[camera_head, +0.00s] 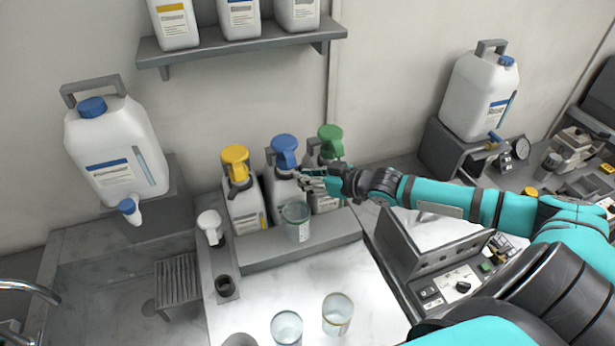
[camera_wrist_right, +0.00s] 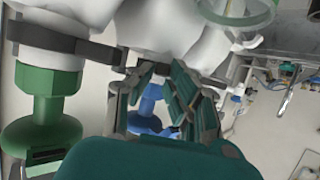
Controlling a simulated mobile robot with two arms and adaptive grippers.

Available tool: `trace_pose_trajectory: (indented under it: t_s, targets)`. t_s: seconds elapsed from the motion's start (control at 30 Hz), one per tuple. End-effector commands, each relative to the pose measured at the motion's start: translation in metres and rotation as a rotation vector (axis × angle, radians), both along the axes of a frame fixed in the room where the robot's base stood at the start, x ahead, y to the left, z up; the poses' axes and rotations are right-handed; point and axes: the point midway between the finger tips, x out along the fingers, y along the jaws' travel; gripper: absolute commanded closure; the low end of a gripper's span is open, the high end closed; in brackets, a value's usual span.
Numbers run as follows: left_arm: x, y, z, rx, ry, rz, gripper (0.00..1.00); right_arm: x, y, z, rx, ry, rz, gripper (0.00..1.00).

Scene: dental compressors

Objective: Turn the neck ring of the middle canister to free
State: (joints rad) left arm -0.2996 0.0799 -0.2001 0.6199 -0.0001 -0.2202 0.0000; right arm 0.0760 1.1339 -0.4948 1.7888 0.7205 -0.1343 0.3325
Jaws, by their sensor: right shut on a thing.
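The middle canister (camera_head: 281,188) is white with a blue pump head (camera_head: 284,146). It stands between a yellow-topped and a green-topped canister. My right gripper (camera_head: 308,181) reaches in from the right at its neck, below the pump head. In the right wrist view, which is upside down, the fingers of my right gripper (camera_wrist_right: 160,88) are shut around the middle canister's neck, and the blue pump head (camera_wrist_right: 150,105) shows between and behind them. The neck ring is mostly hidden by the fingers, so I cannot tell its turned position. My left gripper is not in view.
The yellow-topped canister (camera_head: 243,205) is close on the left, the green pump head (camera_head: 330,140) close on the right. A clear cup (camera_head: 297,220) stands in front of the middle canister. Two more cups (camera_head: 337,313) stand at the front. A shelf (camera_head: 240,47) hangs above.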

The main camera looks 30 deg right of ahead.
Motion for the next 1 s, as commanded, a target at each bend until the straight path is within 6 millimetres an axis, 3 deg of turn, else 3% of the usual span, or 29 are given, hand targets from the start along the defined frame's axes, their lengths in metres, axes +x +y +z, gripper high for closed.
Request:
trace_pose_trajectory:
  t_s: [0.03, 0.07, 0.23, 0.57, 1.0]
  targets:
    - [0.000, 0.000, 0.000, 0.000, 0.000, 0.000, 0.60, 0.001, -0.001, 0.001, -0.002, -0.003, -0.001, 1.00]
    - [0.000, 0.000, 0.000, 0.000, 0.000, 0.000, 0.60, 0.001, -0.001, 0.001, -0.002, -0.003, -0.001, 0.81]
    - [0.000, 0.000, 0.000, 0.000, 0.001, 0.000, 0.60, 0.000, 0.000, 0.001, -0.001, -0.002, -0.001, 0.62]
    - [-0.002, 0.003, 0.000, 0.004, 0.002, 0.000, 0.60, -0.002, -0.001, 0.001, -0.001, 0.000, -0.002, 0.62]
    - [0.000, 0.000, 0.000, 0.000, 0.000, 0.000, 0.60, -0.041, -0.017, 0.015, 0.000, 0.005, -0.003, 0.62]
